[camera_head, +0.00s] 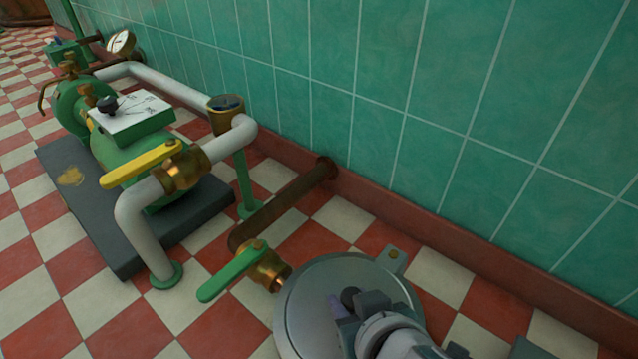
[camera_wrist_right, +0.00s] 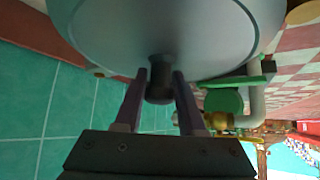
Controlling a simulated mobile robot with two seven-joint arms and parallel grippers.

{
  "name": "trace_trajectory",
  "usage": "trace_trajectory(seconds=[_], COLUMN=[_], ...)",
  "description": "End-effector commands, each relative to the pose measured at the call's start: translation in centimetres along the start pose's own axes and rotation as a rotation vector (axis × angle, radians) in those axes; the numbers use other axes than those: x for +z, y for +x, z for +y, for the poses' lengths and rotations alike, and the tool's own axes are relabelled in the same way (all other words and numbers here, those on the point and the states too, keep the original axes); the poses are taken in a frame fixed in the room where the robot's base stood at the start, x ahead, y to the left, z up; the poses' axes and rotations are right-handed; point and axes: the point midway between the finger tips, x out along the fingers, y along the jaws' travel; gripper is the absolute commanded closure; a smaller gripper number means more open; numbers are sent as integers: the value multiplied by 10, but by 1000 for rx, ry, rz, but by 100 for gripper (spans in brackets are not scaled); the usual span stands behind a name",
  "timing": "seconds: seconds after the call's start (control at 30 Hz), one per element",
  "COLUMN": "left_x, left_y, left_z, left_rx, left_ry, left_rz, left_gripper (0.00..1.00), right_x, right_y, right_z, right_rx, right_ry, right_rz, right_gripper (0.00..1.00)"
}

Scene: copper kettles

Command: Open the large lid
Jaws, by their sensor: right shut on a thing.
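The large lid (camera_head: 318,283) is a round grey metal disc at the bottom of the head view. A bracket (camera_head: 394,257) sits at its far right rim, near the wall. A dark knob (camera_head: 350,296) stands on the lid. My right gripper (camera_head: 349,303) comes in from the lower right and is at the knob. In the right wrist view the lid (camera_wrist_right: 160,28) fills the top, and the knob (camera_wrist_right: 160,78) lies between the two fingers of my right gripper (camera_wrist_right: 157,82). I cannot tell whether the lid is raised. My left gripper is out of view.
A brass valve with a green handle (camera_head: 233,271) is close to the lid's left side. Further left are a green pump (camera_head: 140,160) on a dark base, a white pipe (camera_head: 133,213) and a yellow handle (camera_head: 140,164). A tiled wall (camera_head: 470,110) bounds the right.

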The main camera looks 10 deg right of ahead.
Motion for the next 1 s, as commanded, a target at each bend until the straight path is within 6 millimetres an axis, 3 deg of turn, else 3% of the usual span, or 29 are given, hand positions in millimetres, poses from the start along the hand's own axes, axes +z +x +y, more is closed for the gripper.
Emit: trace_trajectory(seconds=[0.03, 0.23, 1.0], left_x=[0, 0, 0], left_y=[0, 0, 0], left_z=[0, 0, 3], left_rx=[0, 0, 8], left_ry=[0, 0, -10], left_rz=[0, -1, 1], left_gripper=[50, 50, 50], right_x=[0, 0, 0], right_y=[0, 0, 0], right_z=[0, 0, 0], right_rx=[0, 0, 0], right_ry=[0, 0, 0], right_rz=[0, 0, 0], right_gripper=[78, 100, 100])
